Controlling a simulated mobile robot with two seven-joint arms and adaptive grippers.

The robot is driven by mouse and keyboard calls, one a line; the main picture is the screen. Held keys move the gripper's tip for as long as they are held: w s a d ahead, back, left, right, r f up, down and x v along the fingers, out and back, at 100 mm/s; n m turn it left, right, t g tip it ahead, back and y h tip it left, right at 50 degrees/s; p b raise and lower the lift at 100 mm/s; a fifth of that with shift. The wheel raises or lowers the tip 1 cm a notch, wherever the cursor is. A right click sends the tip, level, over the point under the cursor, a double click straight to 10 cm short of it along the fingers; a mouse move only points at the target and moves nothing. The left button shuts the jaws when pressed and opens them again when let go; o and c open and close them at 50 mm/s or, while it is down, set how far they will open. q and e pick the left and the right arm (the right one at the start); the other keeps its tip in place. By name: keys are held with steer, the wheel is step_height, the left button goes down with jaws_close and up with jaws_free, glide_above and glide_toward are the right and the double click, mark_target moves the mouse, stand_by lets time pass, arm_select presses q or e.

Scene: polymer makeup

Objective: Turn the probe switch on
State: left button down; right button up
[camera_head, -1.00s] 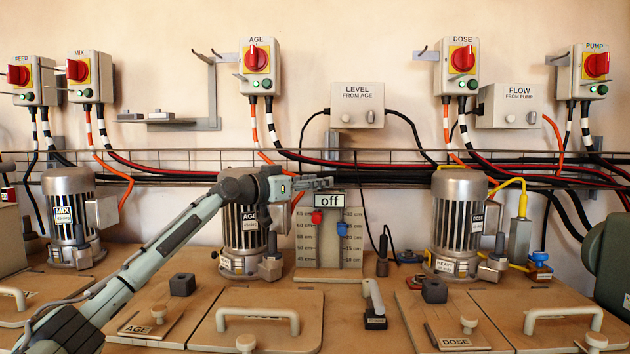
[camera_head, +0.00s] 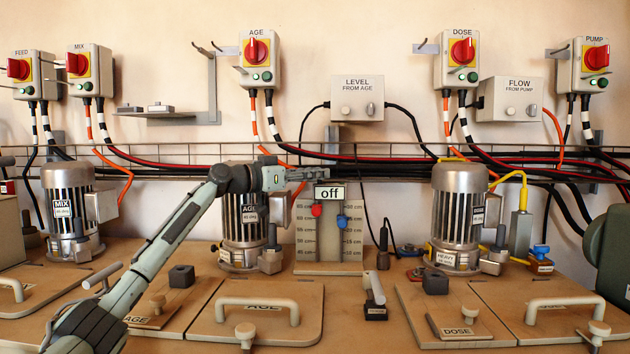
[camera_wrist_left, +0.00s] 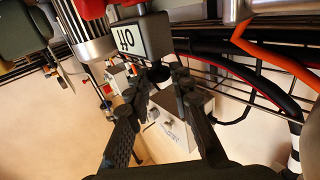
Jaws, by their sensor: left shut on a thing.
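The probe switch box (camera_head: 331,193) carries a white label reading "off" and stands on top of the level gauge board (camera_head: 328,238). Its "off" label (camera_wrist_left: 129,40) also shows upside down in the left wrist view. My left gripper (camera_head: 318,173) comes in from the left just above the box. In the left wrist view its two dark fingers (camera_wrist_left: 160,85) sit on either side of a small dark knob (camera_wrist_left: 158,71) by the box. The gripper is shut on this knob, whose contact is partly hidden. My right gripper is not in view.
The AGE motor (camera_head: 245,232) stands close left of the gauge, below my arm. A wire rack with red and black cables (camera_head: 390,178) runs behind. The level box (camera_head: 358,98) hangs above. Lids with handles (camera_head: 258,305) cover the bench in front.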

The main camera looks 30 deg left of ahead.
arm_select(q)
steer(key=c, duration=1.3)
jaws_free()
steer(key=shift+c, duration=0.2)
step_height(320, 180, up, 10)
